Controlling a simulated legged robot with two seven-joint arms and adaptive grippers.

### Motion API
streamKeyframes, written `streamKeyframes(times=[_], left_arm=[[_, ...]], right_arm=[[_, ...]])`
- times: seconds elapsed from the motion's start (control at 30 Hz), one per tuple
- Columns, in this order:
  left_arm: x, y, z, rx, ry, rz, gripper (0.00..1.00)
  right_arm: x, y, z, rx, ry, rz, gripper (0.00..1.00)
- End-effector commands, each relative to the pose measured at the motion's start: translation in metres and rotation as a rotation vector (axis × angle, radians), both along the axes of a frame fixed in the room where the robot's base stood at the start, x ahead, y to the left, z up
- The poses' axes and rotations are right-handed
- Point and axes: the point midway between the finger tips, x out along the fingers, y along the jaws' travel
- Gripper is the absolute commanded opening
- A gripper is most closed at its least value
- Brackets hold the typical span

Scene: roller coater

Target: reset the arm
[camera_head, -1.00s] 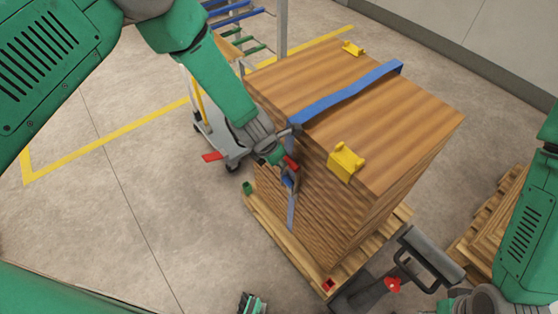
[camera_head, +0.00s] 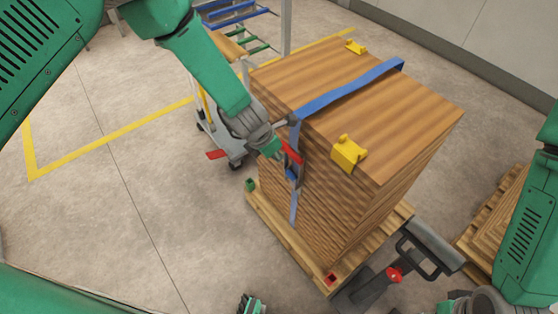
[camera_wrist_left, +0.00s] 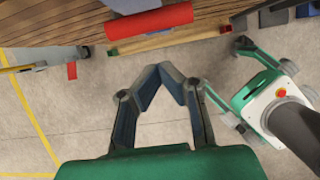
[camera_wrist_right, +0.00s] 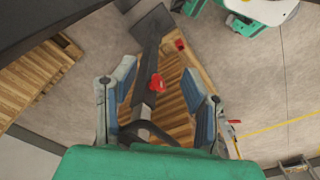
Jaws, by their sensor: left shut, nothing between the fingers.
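My left arm comes in from the upper left of the head view. Its gripper ends beside the red-handled ratchet buckle (camera_head: 292,154) of the blue strap (camera_head: 340,92). In the left wrist view my left gripper (camera_wrist_left: 164,70) has its fingertips together with nothing between them, and the buckle's red handle (camera_wrist_left: 148,22) lies beyond the tips. The strap runs over a tall stack of brown boards (camera_head: 400,110) and down its near side. My right gripper (camera_wrist_right: 158,82) is open and empty in the right wrist view, its fingers apart. Its fingers are not clear in the head view.
Yellow corner protectors (camera_head: 348,152) sit on the stack's edges. The stack stands on a wooden pallet (camera_head: 283,238). A pallet jack handle (camera_head: 432,250) is at the lower right. A wheeled cart (camera_head: 222,140) stands behind the left arm. The floor at left is clear.

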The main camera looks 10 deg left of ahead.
Motion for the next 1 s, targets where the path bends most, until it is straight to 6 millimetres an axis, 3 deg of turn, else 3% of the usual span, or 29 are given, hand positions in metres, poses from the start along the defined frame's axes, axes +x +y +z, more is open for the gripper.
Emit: streamKeyframes(times=[0.1,0.3,0.63,0.77,0.83,0.97,1.0], left_arm=[[0.003,-0.001,0.026,0.006,0.003,-0.003,0.0],[0.004,-0.003,0.057,0.006,0.006,-0.002,0.0],[0.005,-0.004,0.065,0.005,0.01,0.0,0.0],[-0.009,0.008,0.051,0.059,0.013,-0.075,0.0],[-0.029,0.024,0.032,0.136,0.014,-0.196,0.0],[-0.09,0.071,-0.014,0.349,0.027,-0.614,0.0],[-0.114,0.087,-0.029,0.415,0.034,-0.79,0.0]], right_arm=[[0.001,0.0,0.004,0.0,-0.003,0.0,0.4],[0.002,0.0,0.008,0.0,-0.004,0.0,0.4],[0.001,0.0,0.009,0.0,-0.002,0.0,0.4],[0.001,0.0,0.006,0.0,-0.002,0.0,0.4],[0.001,0.0,0.002,0.0,-0.002,0.0,0.4],[0.001,0.0,-0.011,0.0,-0.003,0.0,0.4],[0.001,0.0,-0.016,0.0,-0.003,0.0,0.4]])
